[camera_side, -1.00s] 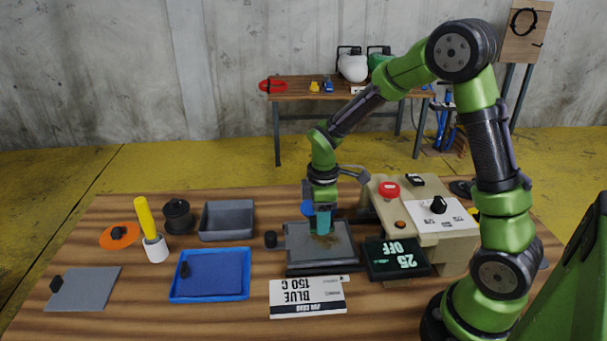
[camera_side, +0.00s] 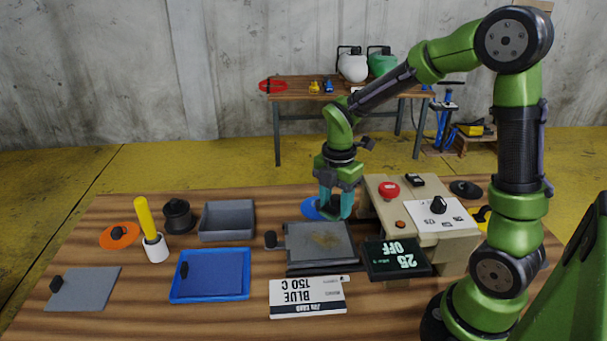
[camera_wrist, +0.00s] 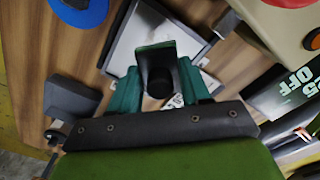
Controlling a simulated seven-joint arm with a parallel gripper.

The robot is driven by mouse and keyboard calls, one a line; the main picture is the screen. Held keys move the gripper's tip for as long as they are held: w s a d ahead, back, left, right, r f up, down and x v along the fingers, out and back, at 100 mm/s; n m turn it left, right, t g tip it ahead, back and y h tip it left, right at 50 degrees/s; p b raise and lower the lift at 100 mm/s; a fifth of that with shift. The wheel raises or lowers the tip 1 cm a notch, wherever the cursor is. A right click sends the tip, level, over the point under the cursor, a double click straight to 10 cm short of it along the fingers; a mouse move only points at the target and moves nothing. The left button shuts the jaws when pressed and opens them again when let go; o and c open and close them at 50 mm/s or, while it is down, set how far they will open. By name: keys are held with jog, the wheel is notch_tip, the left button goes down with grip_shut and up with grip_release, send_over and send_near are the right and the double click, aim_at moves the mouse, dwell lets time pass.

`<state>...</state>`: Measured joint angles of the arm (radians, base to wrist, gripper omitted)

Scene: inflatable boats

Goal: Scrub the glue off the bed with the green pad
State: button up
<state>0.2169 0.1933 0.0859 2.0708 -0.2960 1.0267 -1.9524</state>
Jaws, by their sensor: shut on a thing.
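The bed (camera_side: 322,240) is a dark grey plate on the table, with a brownish smear of glue (camera_side: 325,239) on its upper middle. My gripper (camera_side: 336,212) is just behind the bed's back right corner, pointing down, its teal fingers shut on a black knob. In the wrist view the knob sits between the fingers (camera_wrist: 158,92), with a dark green pad (camera_wrist: 155,46) showing beyond it. The pad's underside is hidden. The bed (camera_wrist: 124,45) lies beyond the pad in that view.
A blue tray (camera_side: 210,289), grey tray (camera_side: 228,238) and white card (camera_side: 306,298) lie around.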

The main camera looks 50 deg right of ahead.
aim_at(327, 239)
jog(key=shift+f, duration=3.3)
jog(key=shift+w+a+f, duration=0.25)
jog(key=shift+f, duration=0.2)
jog(key=shift+w+a+f, duration=0.25)
jog(key=shift+f, duration=0.15)
jog(key=shift+c, duration=0.4)
jog(key=shift+w+a+r, duration=0.1)
jog(key=shift+w+a, duration=1.5)
jog(key=shift+s+d, duration=2.1)
jog(key=shift+s+a, duration=0.15)
jog(key=shift+s, duration=0.1)
jog(key=shift+w+a, duration=0.1)
jog(key=shift+a, duration=0.15)
jog(key=shift+w+a, duration=1.9)
jog(key=shift+s+d, duration=2.05)
jog(key=shift+r, duration=4.1)
